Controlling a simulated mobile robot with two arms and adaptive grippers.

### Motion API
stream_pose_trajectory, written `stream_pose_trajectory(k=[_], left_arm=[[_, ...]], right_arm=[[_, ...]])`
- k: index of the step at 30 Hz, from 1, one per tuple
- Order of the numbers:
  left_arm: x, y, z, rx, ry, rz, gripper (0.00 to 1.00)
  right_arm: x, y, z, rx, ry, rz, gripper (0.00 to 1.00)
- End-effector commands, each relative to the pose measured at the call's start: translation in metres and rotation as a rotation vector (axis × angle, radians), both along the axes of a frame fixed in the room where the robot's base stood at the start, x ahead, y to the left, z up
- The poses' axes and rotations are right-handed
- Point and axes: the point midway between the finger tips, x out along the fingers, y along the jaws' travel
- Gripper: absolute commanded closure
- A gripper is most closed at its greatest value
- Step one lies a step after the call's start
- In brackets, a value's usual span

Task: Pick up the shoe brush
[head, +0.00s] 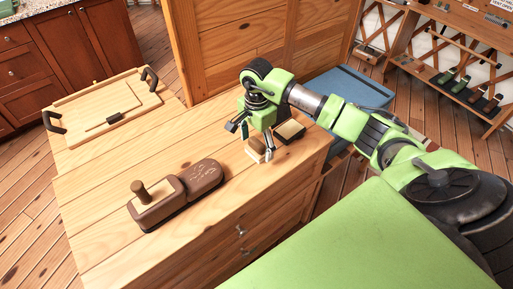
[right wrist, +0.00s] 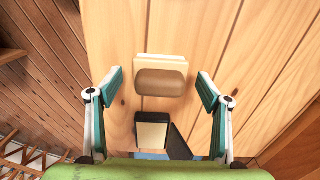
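The shoe brush (head: 255,152), a small block in tan brown and cream, rests on the wooden cabinet top near its right end. In the right wrist view the brush (right wrist: 160,83) shows a rounded brown part against a cream part. My right gripper (head: 251,141) is open above the brush, its fingers pointing down. In the right wrist view the brush lies between the two spread fingertips of the gripper (right wrist: 160,84), with a gap on each side. A finger partly covers the brush in the head view. My left gripper is not in view.
A black case with a cream inside (head: 289,131) lies close beside the brush. A dark brown box with a knob (head: 155,204) and a brown rounded piece (head: 201,175) stand to the left. A wooden tray (head: 80,112) with dark handles lies farther left. Bare wood separates them.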

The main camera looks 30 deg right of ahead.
Motion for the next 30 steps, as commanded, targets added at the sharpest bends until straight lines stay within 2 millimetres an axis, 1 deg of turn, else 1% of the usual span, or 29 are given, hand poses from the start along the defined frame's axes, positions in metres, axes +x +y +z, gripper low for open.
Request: stream_pose_trajectory(k=[1, 4, 14, 19, 22, 24, 26, 29, 30], left_arm=[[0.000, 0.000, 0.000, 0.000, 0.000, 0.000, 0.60], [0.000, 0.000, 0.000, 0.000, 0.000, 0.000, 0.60], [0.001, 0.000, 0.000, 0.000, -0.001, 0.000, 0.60], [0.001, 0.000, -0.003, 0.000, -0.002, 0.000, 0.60], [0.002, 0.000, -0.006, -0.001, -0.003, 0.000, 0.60], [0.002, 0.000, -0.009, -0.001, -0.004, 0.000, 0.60], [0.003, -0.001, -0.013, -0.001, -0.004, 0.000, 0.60], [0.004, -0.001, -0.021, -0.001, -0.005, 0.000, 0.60], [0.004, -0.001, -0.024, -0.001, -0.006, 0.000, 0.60]], right_arm=[[0.000, 0.000, 0.000, 0.000, 0.000, 0.000, 0.43], [0.000, 0.000, 0.000, 0.000, 0.000, 0.000, 0.69], [0.000, 0.000, 0.001, 0.000, -0.001, 0.000, 0.70], [0.001, 0.000, 0.010, 0.002, -0.004, 0.001, 0.70], [0.002, -0.001, 0.022, 0.000, -0.005, 0.000, 0.70], [0.001, -0.001, 0.033, -0.001, -0.005, 0.000, 0.70], [-0.008, -0.002, 0.040, -0.002, -0.004, 0.001, 0.70], [-0.024, -0.004, 0.059, -0.004, -0.007, 0.002, 0.70], [-0.033, -0.005, 0.068, -0.005, -0.007, 0.002, 0.70]])
